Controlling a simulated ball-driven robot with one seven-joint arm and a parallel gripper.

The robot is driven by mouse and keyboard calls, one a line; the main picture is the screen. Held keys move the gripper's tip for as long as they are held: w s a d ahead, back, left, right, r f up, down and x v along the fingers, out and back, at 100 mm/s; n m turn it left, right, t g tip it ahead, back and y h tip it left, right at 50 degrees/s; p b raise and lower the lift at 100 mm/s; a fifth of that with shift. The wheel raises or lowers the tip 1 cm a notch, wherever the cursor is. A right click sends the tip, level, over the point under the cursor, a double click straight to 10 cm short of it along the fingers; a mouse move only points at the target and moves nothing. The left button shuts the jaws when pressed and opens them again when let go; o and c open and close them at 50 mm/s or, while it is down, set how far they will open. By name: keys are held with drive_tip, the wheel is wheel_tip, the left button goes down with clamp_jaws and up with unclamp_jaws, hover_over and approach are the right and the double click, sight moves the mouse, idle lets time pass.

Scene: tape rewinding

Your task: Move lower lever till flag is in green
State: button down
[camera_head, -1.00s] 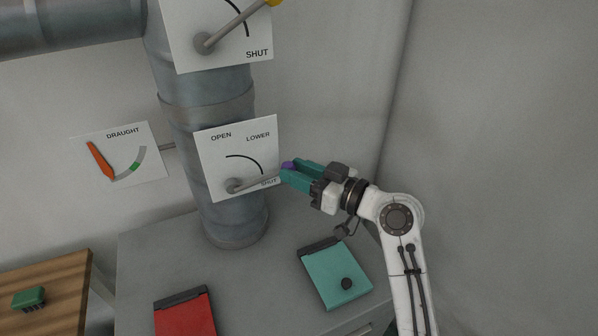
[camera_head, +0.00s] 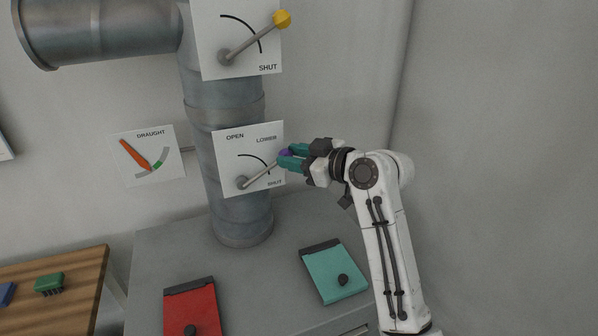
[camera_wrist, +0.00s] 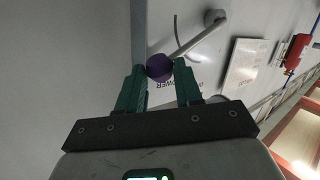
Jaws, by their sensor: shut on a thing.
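The lower lever (camera_head: 262,173) is a grey rod on the white plate marked OPEN, LOWER and SHUT. It slants up to the right from its pivot, and its end knob is purple. My gripper (camera_head: 289,158) is shut on this purple knob (camera_wrist: 160,67), which sits between the teal fingertips in the wrist view. The orange flag (camera_head: 136,155) on the DRAUGHT gauge (camera_head: 150,142) points down to the right. Its tip is at the lower left edge of the small green band (camera_head: 157,166); whether it overlaps the green is too small to tell.
The upper lever (camera_head: 252,39) with a yellow knob is on a plate above. The plates are on a grey duct (camera_head: 240,220). A red case (camera_head: 190,310) and a teal case (camera_head: 335,272) lie on the grey cabinet below. A wooden table (camera_head: 85,270) stands at left.

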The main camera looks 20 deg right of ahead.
drive_tip(key=shift+a+r+n+h, duration=0.4)
drive_tip(key=shift+a+r+n, duration=0.15)
drive_tip(key=shift+r, duration=0.25)
drive_tip(key=c, duration=0.8)
unclamp_jaws()
drive_tip(key=shift+g, duration=0.3)
drive_tip(key=shift+o, duration=0.2)
drive_tip(key=b+v, duration=0.2)
drive_tip(key=v, duration=0.8)
drive_tip(key=shift+s+d, duration=0.2)
drive_tip(key=shift+s, duration=0.1)
